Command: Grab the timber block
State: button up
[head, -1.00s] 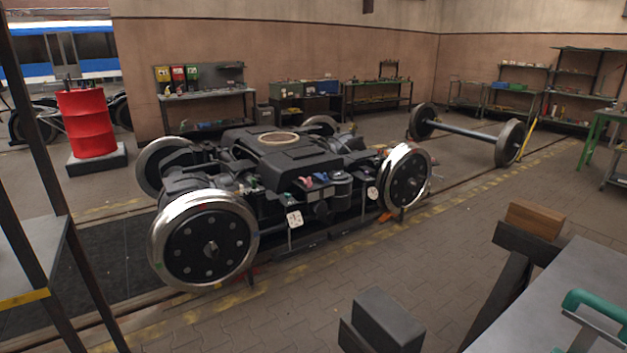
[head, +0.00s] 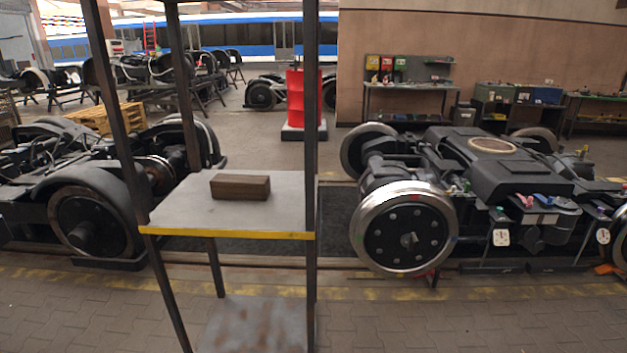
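A brown oblong block (head: 240,187), which looks like timber, lies flat on the upper grey shelf (head: 178,212) of a dark metal rack left of centre. It sits near the middle of the shelf, and nothing touches it from above. My gripper is not in view, so its place relative to the block does not show.
Dark rack posts (head: 311,130) rise at the shelf's corners. A yellow strip (head: 228,233) runs along its front edge. A lower shelf (head: 255,325) is below. Bogies stand behind at left (head: 90,190) and right (head: 470,180). Paved floor (head: 450,325) is clear at the front right.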

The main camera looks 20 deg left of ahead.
aim_at(245, 187)
jog(key=k+l+u, duration=0.1)
jog(key=u, duration=1.2)
jog(key=i+j, duration=0.2)
jog(key=i, duration=0.3)
jog(key=i+j, duration=0.25)
jog(key=i, duration=0.25)
jog(key=i+j, duration=0.2)
jog(key=i, duration=0.3)
jog(key=i+j, duration=0.25)
jog(key=i, duration=0.25)
jog(key=i+j, duration=0.2)
jog(key=i, duration=0.3)
jog(key=z, duration=0.05)
